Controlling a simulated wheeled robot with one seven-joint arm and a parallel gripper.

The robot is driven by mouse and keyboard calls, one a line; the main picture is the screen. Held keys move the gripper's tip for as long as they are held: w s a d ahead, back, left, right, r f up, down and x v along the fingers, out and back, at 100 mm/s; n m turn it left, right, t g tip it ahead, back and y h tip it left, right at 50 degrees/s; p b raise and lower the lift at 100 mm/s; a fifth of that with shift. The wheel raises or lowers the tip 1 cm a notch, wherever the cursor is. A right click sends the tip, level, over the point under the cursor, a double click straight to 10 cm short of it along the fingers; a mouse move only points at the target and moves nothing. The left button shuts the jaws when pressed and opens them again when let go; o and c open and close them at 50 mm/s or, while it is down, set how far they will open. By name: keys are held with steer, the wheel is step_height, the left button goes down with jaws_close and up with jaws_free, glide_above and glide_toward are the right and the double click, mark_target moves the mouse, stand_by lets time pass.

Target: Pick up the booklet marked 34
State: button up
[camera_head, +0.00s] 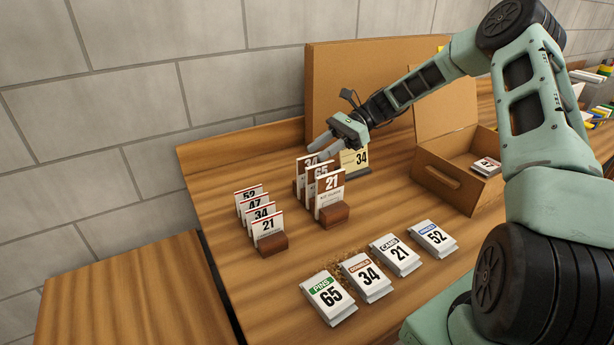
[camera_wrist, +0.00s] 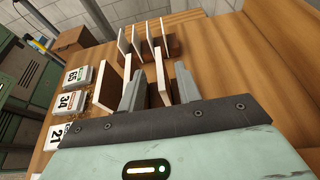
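A white booklet marked 34 (camera_head: 308,163) stands upright at the back of the middle row, behind ones marked 65 (camera_head: 320,169) and 21 (camera_head: 331,195). My gripper (camera_head: 322,148) is above the back of this row. In the wrist view its two fingers (camera_wrist: 158,88) are apart, with one upright white booklet (camera_wrist: 162,72) between them. Its face is not readable there, but its place fits the rear 34. Other 34s are in the left row (camera_head: 263,212), lying flat in front (camera_head: 369,277), and on a yellowish card (camera_head: 361,158) behind.
The left row also holds 52, 47 and 21 (camera_head: 268,225). Flat booklets 65 (camera_head: 329,297), 21 (camera_head: 397,254) and 52 (camera_head: 434,238) lie along the front. An open cardboard box (camera_head: 455,188) with a 47 inside stands right. A tall brown panel (camera_head: 335,75) stands behind.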

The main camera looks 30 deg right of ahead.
mark_target(313, 155)
steer(key=shift+p+x, duration=0.75)
steer(key=shift+x, duration=2.05)
jaws_close()
